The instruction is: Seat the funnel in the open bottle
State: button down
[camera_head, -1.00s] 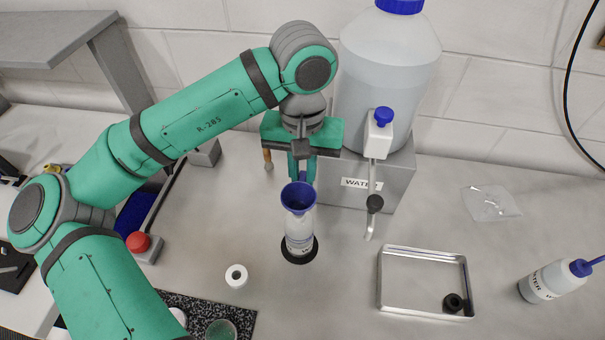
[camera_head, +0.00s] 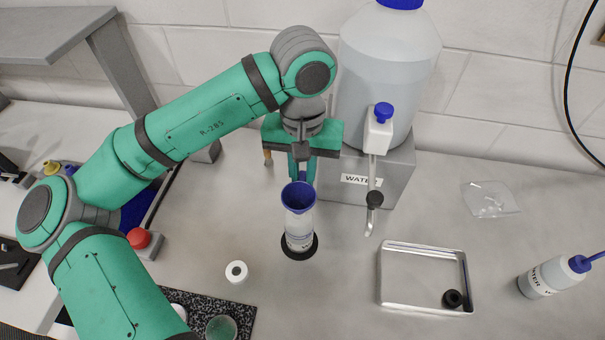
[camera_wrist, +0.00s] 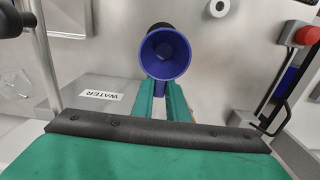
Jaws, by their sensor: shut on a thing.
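A blue funnel (camera_head: 298,196) is at the open bottle (camera_head: 299,235), a white bottle with a printed label that stands upright on a black round base (camera_head: 300,252). The funnel's cone is above the bottle's mouth; its stem is hidden, so I cannot tell how deep it sits. My gripper (camera_head: 301,170) is behind the funnel and shut on it. In the wrist view the funnel (camera_wrist: 165,53) opens toward the camera, with my fingertips (camera_wrist: 162,88) at its near side. The bottle is mostly hidden behind the funnel there.
A large water container (camera_head: 385,75) with a spigot (camera_head: 374,170) stands on a grey block right of my gripper. A white ring-shaped cap (camera_head: 236,272) lies front left. A metal tray (camera_head: 425,248) holding a black cap (camera_head: 453,298) and a wash bottle (camera_head: 553,277) are at the right.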

jog(key=shift+f, duration=0.15)
jog(key=c, duration=1.7)
grip_release()
jog(key=shift+o, duration=0.2)
notch_tip(320, 180, up, 11)
jog(key=shift+f, duration=0.15)
